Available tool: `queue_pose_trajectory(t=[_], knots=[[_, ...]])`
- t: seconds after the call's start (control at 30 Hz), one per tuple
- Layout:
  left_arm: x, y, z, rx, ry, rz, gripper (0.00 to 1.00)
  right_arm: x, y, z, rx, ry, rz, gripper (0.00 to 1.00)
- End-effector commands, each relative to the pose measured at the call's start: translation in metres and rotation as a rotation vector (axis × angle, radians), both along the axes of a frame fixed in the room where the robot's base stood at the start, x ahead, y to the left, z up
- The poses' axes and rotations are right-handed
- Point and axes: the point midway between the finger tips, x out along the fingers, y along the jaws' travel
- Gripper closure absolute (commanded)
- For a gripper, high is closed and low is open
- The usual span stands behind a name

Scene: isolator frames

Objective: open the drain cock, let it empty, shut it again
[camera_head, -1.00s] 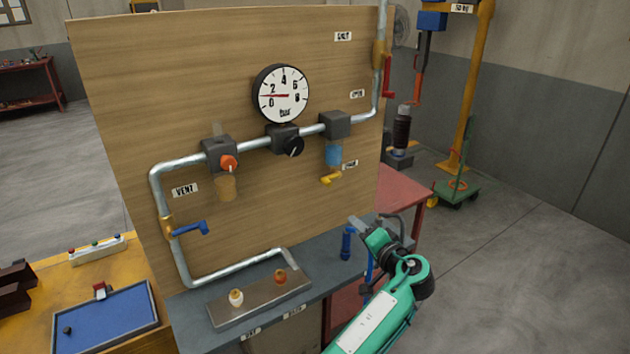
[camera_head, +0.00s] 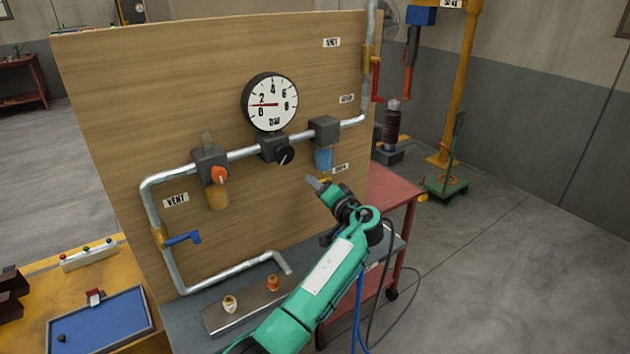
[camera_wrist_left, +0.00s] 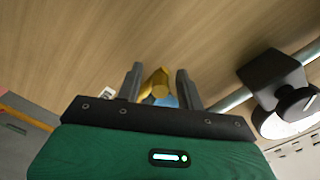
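The drain cock is a yellow lever (camera_head: 325,179) under the blue bowl (camera_head: 324,160) of the right-hand unit on the pipe. In the head view it is mostly hidden behind my left gripper (camera_head: 313,184), which is right at it. In the left wrist view the yellow lever (camera_wrist_left: 156,84) shows between the two spread fingers of my left gripper (camera_wrist_left: 159,70), with a bit of the blue bowl (camera_wrist_left: 166,101) beyond it. The fingers are open, with a gap visible beside the lever. Whether a finger touches it I cannot tell. My right gripper is not in view.
A round gauge (camera_head: 270,102) with a black knob (camera_head: 286,156) below it sits left of the bowl. A unit with an orange knob (camera_head: 218,175), a blue lever (camera_head: 183,238) and a red lever (camera_head: 377,80) are also on the wooden board (camera_head: 110,110).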

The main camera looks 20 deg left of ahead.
Motion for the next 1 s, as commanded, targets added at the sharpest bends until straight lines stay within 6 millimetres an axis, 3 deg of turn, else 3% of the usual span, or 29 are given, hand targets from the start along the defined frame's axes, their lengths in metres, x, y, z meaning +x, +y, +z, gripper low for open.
queue_pose_trajectory(t=[0.43, 0.6, 0.63, 1.0], knots=[[0.0074, 0.0093, -0.0003, -0.001, 0.000, -0.001, 0.62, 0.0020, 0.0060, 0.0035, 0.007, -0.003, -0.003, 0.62], [0.0073, 0.0093, -0.0001, -0.001, 0.000, -0.001, 0.96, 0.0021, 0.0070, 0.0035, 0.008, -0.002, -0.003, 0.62], [0.0073, 0.0092, 0.0002, -0.001, 0.000, -0.001, 0.98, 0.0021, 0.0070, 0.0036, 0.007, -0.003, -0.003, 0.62], [0.0077, 0.0092, -0.0001, -0.011, -0.019, -0.001, 0.98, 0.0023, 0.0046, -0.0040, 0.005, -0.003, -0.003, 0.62]])
